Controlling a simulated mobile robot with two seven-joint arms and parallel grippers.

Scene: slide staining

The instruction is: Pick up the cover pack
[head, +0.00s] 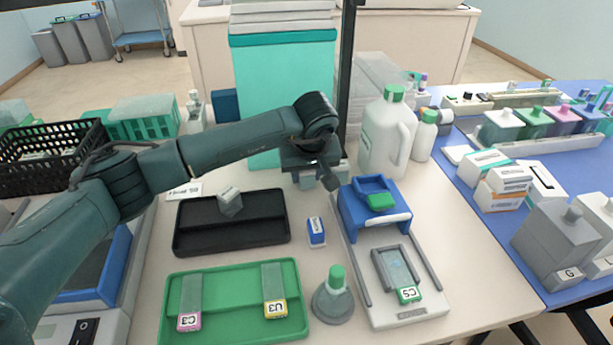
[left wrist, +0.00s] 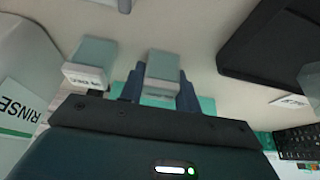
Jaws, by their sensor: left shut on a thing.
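My left gripper (head: 318,174) is at the back middle of the bench, in front of the tall teal box. In the left wrist view the left gripper (left wrist: 158,92) is shut on a small grey-green pack with a pale lower edge, the cover pack (left wrist: 162,66), between its two dark blue fingers. A second, similar small pack (left wrist: 88,62) with a printed white label stands beside it, apart from the fingers. The print is too small to read surely. In the head view the gripper mostly hides the held pack. My right gripper is not in view.
A black tray (head: 190,240) and a green tray (head: 236,326) with two labelled slides lie in front. A blue and grey device (head: 366,290), a small blue box (head: 316,232) and a grey flask-like item (head: 334,302) stand nearby. White jugs (head: 378,140) stand close right.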

